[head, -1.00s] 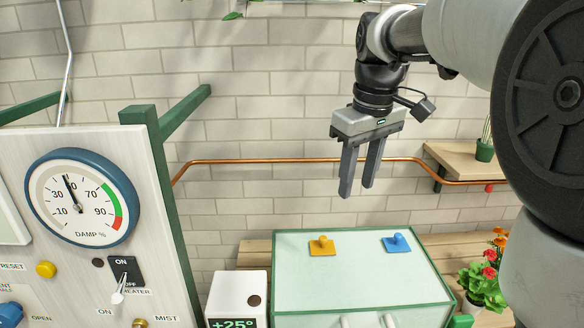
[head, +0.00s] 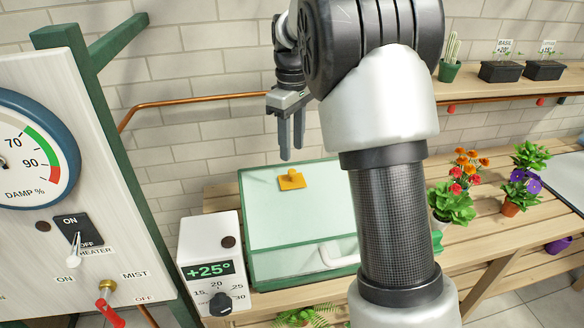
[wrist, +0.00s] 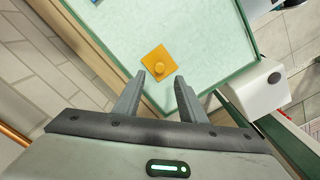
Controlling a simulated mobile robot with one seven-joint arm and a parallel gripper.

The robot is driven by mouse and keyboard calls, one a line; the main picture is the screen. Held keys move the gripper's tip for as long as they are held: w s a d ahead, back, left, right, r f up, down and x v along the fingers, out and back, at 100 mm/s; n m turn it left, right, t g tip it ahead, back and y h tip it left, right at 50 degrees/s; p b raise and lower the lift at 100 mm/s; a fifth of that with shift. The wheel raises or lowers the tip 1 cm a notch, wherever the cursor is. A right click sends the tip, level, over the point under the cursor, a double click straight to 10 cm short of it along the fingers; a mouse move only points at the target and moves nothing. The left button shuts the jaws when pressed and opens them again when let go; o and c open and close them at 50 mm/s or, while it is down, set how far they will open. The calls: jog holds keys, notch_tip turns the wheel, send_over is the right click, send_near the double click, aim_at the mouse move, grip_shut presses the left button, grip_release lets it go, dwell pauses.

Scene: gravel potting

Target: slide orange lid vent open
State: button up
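The orange lid vent (head: 291,179) is a flat square slide with a round knob, on the pale green lid of the green-framed box (head: 262,238). In the wrist view the orange vent (wrist: 159,61) lies just beyond my fingertips, knob up. My gripper (head: 291,155) is open and empty, pointing down above the far part of the lid, apart from the vent. Its two spread fingers also show in the wrist view (wrist: 158,82). The blue vent is hidden behind my arm in the head view; only its corner (wrist: 82,3) shows in the wrist view.
A white thermostat box (head: 212,262) reading +25° stands left of the green box. A control panel (head: 92,140) with a gauge and switches is at the left. Potted flowers (head: 455,203) stand right of my arm on the wooden bench (head: 510,232). A copper pipe (head: 190,102) runs along the wall.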

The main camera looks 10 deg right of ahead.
aim_at(292, 171)
notch_tip(292, 171, down, 7)
jog(key=shift+r+b, duration=0.1)
jog(key=shift+b, duration=0.2)
grip_shut()
